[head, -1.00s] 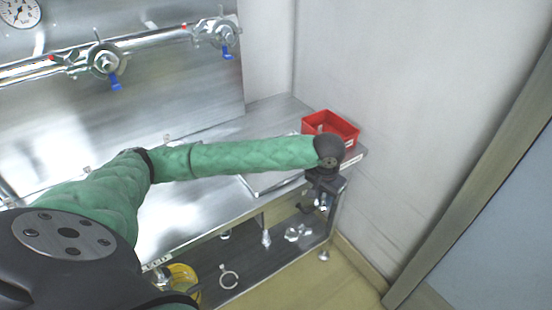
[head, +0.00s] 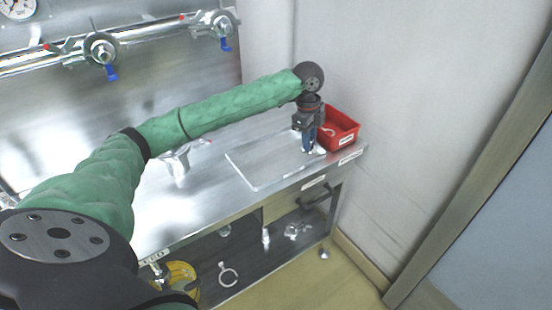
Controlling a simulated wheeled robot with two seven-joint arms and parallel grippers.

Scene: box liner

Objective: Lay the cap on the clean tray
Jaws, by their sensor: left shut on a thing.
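My left gripper (head: 308,142) points down over the right end of the steel bench, at the right edge of the clean tray and just left of the red bin. It is shut on a small, shiny, pale thing, which looks like the cap (head: 318,151); the fingers hide part of it. I cannot tell whether it touches the surface below. The clean tray (head: 258,168) is a flat, shallow, silvery tray lying on the bench, and its visible surface is empty. My right gripper is not in view.
A red bin (head: 342,131) stands at the bench's right end, close to the gripper. A shiny metal fitting (head: 178,163) lies left of the tray. The shelf below holds a clamp ring (head: 228,275) and metal parts (head: 297,230). A wall rises to the right.

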